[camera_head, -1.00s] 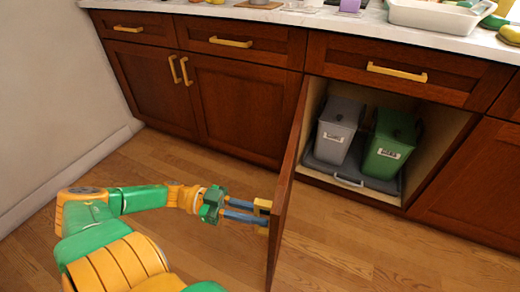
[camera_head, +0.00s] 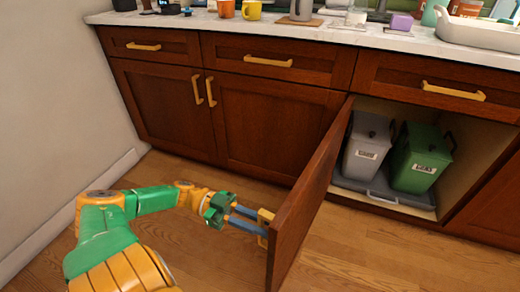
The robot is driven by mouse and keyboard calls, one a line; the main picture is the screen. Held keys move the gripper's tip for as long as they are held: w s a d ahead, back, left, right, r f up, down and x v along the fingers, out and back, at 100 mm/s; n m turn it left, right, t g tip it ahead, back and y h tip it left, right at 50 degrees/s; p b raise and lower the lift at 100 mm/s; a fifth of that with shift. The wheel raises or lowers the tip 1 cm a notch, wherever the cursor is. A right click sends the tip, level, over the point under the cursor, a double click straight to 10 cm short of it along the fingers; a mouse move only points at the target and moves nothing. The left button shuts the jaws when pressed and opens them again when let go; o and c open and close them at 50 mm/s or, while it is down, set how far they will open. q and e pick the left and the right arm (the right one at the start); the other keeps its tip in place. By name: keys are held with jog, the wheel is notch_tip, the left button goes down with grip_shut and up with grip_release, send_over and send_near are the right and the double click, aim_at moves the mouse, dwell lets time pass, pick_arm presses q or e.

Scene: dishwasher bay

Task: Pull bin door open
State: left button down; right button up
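The wooden bin door (camera_head: 314,200) stands swung out from its cabinet, roughly edge-on to me. Its yellow handle (camera_head: 264,224) is on the face toward the left. My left gripper (camera_head: 258,226) reaches to this handle from the left, with its blue fingers at the handle. Whether the fingers are closed on it is too small to tell. Behind the door, a grey bin (camera_head: 366,148) and a green bin (camera_head: 419,158) stand on a dark pull-out tray (camera_head: 380,197) in the open cabinet. My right gripper is not in view.
Closed cabinets with yellow handles (camera_head: 204,90) stand left of the opening. A white counter (camera_head: 280,27) above holds mugs, a sink basin (camera_head: 480,32) and other items. The wooden floor (camera_head: 370,250) in front is clear. A white wall (camera_head: 60,120) is at the left.

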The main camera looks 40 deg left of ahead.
pick_arm(q)
jog(key=shift+f, duration=0.1)
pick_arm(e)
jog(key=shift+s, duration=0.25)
pick_arm(q)
jog(key=c, duration=0.8)
grip_release()
jog(key=b+v, duration=0.2)
jog(key=v, duration=0.5)
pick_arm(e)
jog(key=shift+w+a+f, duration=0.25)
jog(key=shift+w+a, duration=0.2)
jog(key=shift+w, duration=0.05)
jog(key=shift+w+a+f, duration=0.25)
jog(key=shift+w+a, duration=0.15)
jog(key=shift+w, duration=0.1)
pick_arm(q)
jog(key=shift+a, duration=0.15)
